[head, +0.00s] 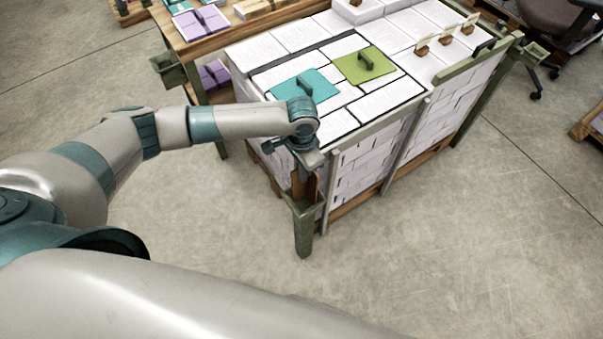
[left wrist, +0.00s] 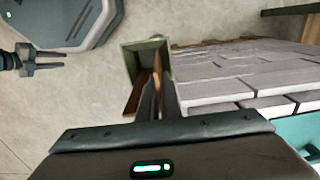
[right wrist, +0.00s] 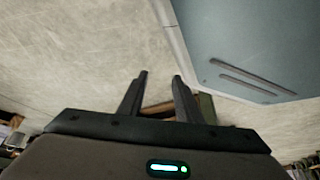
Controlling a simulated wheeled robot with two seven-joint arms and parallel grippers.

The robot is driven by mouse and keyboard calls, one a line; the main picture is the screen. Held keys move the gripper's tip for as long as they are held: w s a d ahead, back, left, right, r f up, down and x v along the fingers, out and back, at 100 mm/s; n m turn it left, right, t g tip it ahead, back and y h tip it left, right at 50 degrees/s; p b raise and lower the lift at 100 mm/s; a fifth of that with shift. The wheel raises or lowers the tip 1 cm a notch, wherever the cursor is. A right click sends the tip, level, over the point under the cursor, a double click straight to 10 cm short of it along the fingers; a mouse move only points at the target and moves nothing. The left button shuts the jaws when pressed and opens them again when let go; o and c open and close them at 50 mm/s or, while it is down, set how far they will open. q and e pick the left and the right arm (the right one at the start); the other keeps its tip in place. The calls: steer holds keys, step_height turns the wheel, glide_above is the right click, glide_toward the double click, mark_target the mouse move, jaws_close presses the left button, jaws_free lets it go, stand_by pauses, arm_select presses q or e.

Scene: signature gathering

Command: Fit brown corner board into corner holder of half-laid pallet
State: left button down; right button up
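The brown corner board (head: 302,183) stands about upright at the near corner of the paper-stacked pallet. My left gripper (left wrist: 157,100) is shut on one side of the board; the other side (left wrist: 132,103) shows left of the fingers. The green corner holder (head: 304,228) is directly below, and in the left wrist view its square mouth (left wrist: 132,62) surrounds part of the board. I cannot tell how deep the board's lower end sits. My right gripper (right wrist: 160,85) is open and empty over the floor; it also shows in the left wrist view (left wrist: 60,62).
White paper stacks (head: 365,165) fill the pallet, with a teal folder (head: 300,88) and a green folder (head: 365,66) on top. A wooden table (head: 190,45) stands behind, an office chair (head: 555,15) at far right. The near floor (head: 430,260) is clear.

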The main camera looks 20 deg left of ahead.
arm_select(q)
steer(key=shift+f, duration=0.6)
arm_select(e)
steer(key=shift+s+d+f, duration=0.15)
steer(key=shift+s+f, duration=0.05)
steer(key=shift+s, duration=0.3)
arm_select(q)
steer(key=shift+f, duration=0.3)
arm_select(e)
steer(key=shift+s, duration=0.1)
arm_select(q)
steer(key=c, duration=2)
jaws_free()
arm_select(e)
steer(key=shift+s+d, duration=0.1)
